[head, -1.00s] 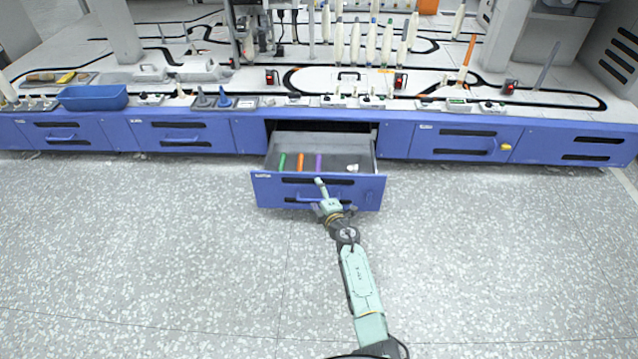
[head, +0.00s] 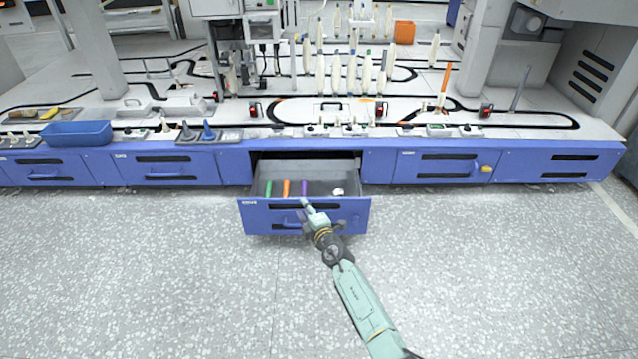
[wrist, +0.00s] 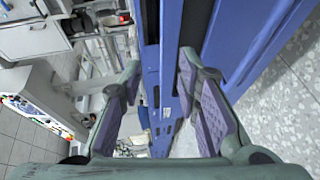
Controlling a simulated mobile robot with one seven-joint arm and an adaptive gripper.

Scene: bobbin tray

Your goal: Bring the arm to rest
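My arm, pale green and dark grey, reaches from the lower right of the head view to the open blue drawer (head: 262,218). My gripper (head: 308,207) is in front of the drawer's front panel, near its handle; in the head view I cannot tell whether it touches. In the wrist view my gripper (wrist: 160,66) has its two purple-padded fingers spread apart. A long blue panel edge (wrist: 172,70) shows between and beyond them. Nothing is visibly clasped. The drawer holds a green (head: 268,188), an orange (head: 286,188) and a purple bobbin (head: 305,188), plus a small white item (head: 338,192).
Closed blue drawers flank the open one left (head: 168,170) and right (head: 440,169). A blue bin (head: 76,133) and several white bobbins stand on the machine deck above. The speckled floor (head: 180,290) around my arm is clear.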

